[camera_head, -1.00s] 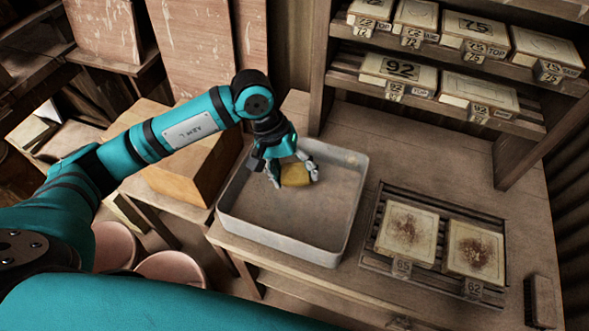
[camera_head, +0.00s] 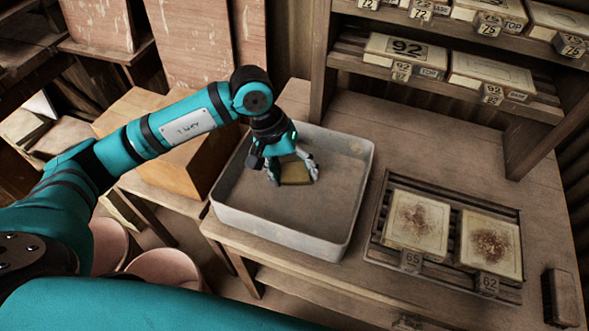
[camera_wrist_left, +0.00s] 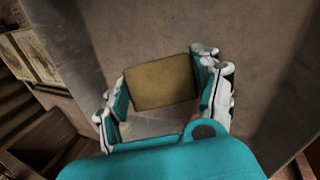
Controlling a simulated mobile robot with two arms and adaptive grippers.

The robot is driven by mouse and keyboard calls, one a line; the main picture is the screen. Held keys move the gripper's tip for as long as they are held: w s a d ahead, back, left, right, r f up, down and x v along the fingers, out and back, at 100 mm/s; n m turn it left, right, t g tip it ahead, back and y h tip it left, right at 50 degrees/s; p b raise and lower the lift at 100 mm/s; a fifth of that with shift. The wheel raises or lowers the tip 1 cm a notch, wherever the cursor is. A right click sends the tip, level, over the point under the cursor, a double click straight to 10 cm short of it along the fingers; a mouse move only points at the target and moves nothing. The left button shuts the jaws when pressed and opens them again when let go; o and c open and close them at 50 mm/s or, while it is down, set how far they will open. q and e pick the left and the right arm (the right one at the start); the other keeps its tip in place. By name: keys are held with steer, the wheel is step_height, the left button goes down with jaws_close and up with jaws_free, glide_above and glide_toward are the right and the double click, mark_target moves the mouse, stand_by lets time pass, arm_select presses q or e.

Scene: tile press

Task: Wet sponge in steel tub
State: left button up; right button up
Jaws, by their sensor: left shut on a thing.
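The steel tub (camera_head: 345,205) is a shallow grey rectangular basin on the bench, and its floor fills much of the left wrist view (camera_wrist_left: 160,30). My left gripper (camera_head: 294,179) reaches down inside the tub's walls. It is shut on a yellow-brown sponge (camera_head: 295,172), with a finger at each end of it. In the left wrist view the sponge (camera_wrist_left: 160,82) sits between the fingers as a plain block. I cannot tell whether its underside touches the tub floor, or whether there is water. My right gripper is not in view.
A rack (camera_head: 375,262) right of the tub holds two stained tiles, tagged 65 (camera_head: 417,220) and 62 (camera_head: 491,245). A dark brush-like block (camera_head: 562,298) lies at the far right. Shelves (camera_head: 440,82) with numbered tiles stand behind. A wooden box (camera_head: 150,145) is left of the tub.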

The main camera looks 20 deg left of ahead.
mark_target(294, 171)
arm_select(q)
steer(key=shift+r, duration=0.6)
steer(key=shift+r+p, duration=1.4)
steer(key=shift+r, duration=2.7)
steer(key=shift+r, duration=0.1)
step_height(294, 171, up, 4)
steer(key=shift+f+p, duration=0.1)
steer(key=shift+p, duration=0.35)
